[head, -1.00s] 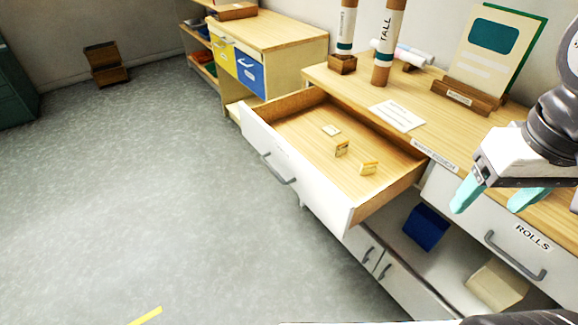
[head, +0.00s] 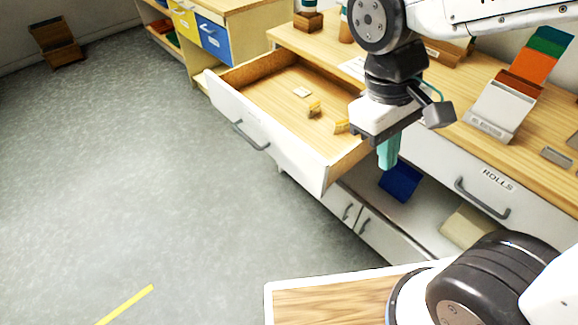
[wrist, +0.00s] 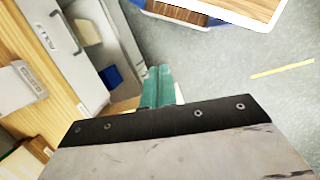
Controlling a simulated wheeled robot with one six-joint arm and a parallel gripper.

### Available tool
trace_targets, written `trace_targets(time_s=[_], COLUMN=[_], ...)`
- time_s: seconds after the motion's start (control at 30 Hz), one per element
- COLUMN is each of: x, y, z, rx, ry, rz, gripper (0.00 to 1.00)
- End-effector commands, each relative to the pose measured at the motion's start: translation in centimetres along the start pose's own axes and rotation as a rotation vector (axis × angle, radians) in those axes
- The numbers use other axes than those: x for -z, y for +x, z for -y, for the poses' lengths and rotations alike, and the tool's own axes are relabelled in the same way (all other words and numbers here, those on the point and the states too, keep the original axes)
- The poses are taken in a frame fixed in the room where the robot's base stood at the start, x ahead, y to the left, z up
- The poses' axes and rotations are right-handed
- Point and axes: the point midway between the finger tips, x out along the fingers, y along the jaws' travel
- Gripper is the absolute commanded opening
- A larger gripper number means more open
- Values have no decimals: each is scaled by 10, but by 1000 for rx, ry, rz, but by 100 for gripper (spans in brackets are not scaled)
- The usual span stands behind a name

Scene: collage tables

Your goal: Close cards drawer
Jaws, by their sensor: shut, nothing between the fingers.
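The cards drawer (head: 272,135) is pulled far out of the wooden-topped cabinet in the head view. It has a white front with a grey handle (head: 250,136), and small yellowish card pieces (head: 314,109) lie inside. Its front label is too small to read. My gripper (head: 388,152), with teal fingers, is in front of the cabinet, to the right of the drawer's right front corner and apart from the handle. In the wrist view the teal fingers (wrist: 158,85) are together with nothing between them.
The shut ROLLS drawer (head: 470,185) is right of the open one. Below are an open shelf with a blue item (head: 400,182) and white cupboard doors (head: 352,215). Card holders (head: 495,108) stand on the worktop.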

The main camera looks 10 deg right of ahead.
Motion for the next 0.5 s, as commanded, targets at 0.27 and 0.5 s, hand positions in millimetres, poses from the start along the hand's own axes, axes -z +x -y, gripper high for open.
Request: trace_targets(time_s=[0.27, 0.5], x=[66, 122], y=[37, 81], z=[48, 103], rx=[-252, -519], ry=[-429, -820], rz=[217, 368], gripper=[0, 0])
